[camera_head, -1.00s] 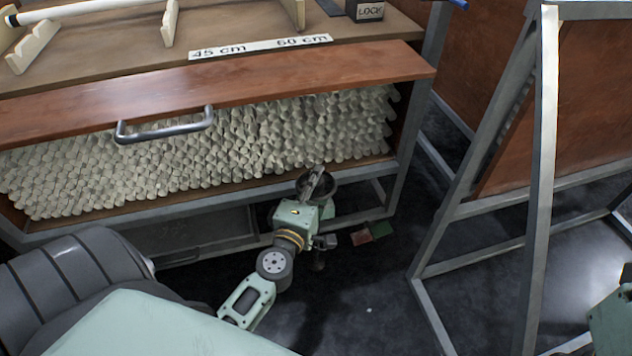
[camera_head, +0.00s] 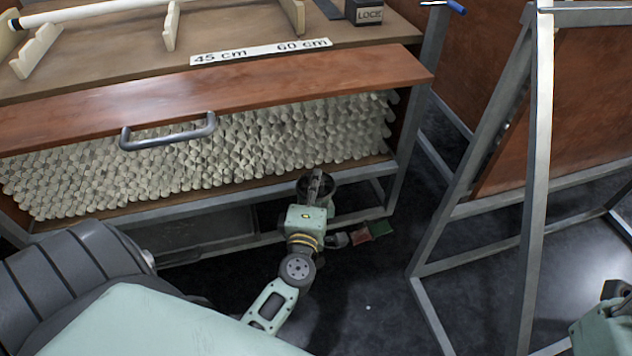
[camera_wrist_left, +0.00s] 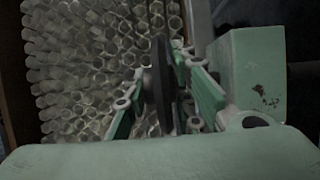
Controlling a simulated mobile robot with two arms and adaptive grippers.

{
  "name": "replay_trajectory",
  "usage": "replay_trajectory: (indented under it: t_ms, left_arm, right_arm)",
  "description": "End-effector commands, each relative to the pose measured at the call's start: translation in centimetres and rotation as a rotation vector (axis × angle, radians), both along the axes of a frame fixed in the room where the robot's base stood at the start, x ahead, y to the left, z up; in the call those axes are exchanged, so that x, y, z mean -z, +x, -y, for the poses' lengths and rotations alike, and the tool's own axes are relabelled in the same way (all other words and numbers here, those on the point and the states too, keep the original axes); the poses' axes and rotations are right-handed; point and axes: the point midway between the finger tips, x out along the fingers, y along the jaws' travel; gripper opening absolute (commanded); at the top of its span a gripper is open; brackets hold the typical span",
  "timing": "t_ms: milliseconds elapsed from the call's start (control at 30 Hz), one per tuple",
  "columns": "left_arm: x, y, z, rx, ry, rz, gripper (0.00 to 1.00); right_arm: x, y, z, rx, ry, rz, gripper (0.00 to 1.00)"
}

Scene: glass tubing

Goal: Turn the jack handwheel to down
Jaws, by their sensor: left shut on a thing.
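The jack handwheel (camera_head: 331,183) is a dark round wheel low at the front of the drawer bench, partly hidden by my left gripper. In the left wrist view the wheel (camera_wrist_left: 160,85) shows edge-on as a dark disc between the green fingers. My left gripper (camera_head: 317,184) is shut on its rim; it also shows in the left wrist view (camera_wrist_left: 158,93). A pale green block (camera_wrist_left: 255,75), perhaps the jack body, stands to the right of the wheel there. The wheel's turn position cannot be read. My right arm shows at the lower right edge, its fingers out of view.
A red plate (camera_head: 358,235) and a green plate (camera_head: 377,229) lie low beside the wheel. A metal frame (camera_head: 535,190) stands at the right, with clear floor between.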

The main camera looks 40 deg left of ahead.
Motion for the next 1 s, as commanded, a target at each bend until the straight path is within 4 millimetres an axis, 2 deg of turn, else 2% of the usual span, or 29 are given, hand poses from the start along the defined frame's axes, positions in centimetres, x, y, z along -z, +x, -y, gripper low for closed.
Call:
replay_trajectory:
  t_ms: [133,167,300,667,767,1000]
  left_arm:
    - [-0.6,0.1,-0.1,-0.001,0.004,0.01,0.0]
    - [-0.6,0.1,-0.1,-0.001,0.004,0.01,0.26]
    - [-0.5,0.1,-0.1,0.0,0.004,0.009,0.38]
    - [-0.2,-0.2,0.1,0.001,0.003,0.003,0.38]
    - [-0.1,-1.2,0.6,0.001,0.001,0.003,0.38]
    - [-0.1,-5.7,2.7,0.001,0.001,0.0,0.38]
  right_arm:
    - [0.0,0.0,0.0,0.0,0.0,0.001,0.4]
    - [0.0,0.0,0.0,0.0,0.001,0.001,0.4]
    - [0.0,0.0,0.0,0.0,0.001,0.001,0.4]
    - [-0.1,0.1,0.0,0.0,0.002,0.0,0.4]
    - [0.0,0.1,0.0,0.0,0.002,0.0,0.4]
    - [0.0,0.1,0.0,0.0,0.001,0.001,0.4]
